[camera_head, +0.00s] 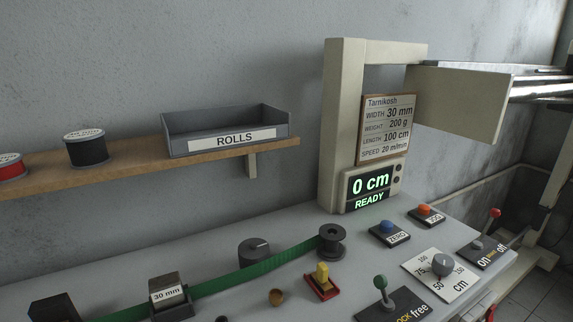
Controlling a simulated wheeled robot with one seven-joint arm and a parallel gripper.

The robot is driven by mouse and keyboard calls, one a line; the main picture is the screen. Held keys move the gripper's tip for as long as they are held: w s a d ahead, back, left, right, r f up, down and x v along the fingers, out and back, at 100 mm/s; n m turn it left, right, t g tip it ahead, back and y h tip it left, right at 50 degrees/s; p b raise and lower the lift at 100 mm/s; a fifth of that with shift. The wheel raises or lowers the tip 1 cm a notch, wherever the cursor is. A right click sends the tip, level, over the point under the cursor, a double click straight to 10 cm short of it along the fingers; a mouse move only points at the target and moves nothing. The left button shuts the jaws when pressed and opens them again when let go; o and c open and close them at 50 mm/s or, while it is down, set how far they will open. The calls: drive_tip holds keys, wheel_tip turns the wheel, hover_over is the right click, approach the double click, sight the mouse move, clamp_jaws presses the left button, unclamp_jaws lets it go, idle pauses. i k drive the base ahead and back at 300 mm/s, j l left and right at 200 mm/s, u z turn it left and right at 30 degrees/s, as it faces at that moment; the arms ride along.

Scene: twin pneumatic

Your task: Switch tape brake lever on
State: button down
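A lever with a green knob (380,282) stands on a dark plate marked "LOCK" and "free" at the bottom edge; it is near upright, and I cannot tell which setting it is in. A lever with a red knob (495,213) leans to the right on a dark plate marked "on" and "off" at the right. No label names either one the tape brake. A green tape (270,264) runs across the bench to a black spool (332,239). My gripper is not in view.
A dial (442,265), blue button (388,227), orange button (424,210) and yellow switch (322,275) crowd the bench. A display (370,188) reads "0 cm READY". A beige box (459,103) overhangs at right. A shelf (125,176) holds a ROLLS tray (180,145).

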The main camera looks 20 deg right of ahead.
sight(494, 213)
drive_tip(key=i+l, duration=0.1)
drive_tip(key=l, duration=0.5)
drive_tip(key=i+l, duration=0.1)
drive_tip(key=l, duration=0.5)
drive_tip(key=i+l, duration=0.1)
drive_tip(key=l, duration=0.5)
drive_tip(key=i+l, duration=0.1)
drive_tip(key=l, duration=0.5)
drive_tip(key=i+l, duration=0.1)
drive_tip(key=l, duration=0.5)
drive_tip(key=i+l, duration=0.1)
drive_tip(key=l, duration=1.1)
drive_tip(key=i, duration=0.05)
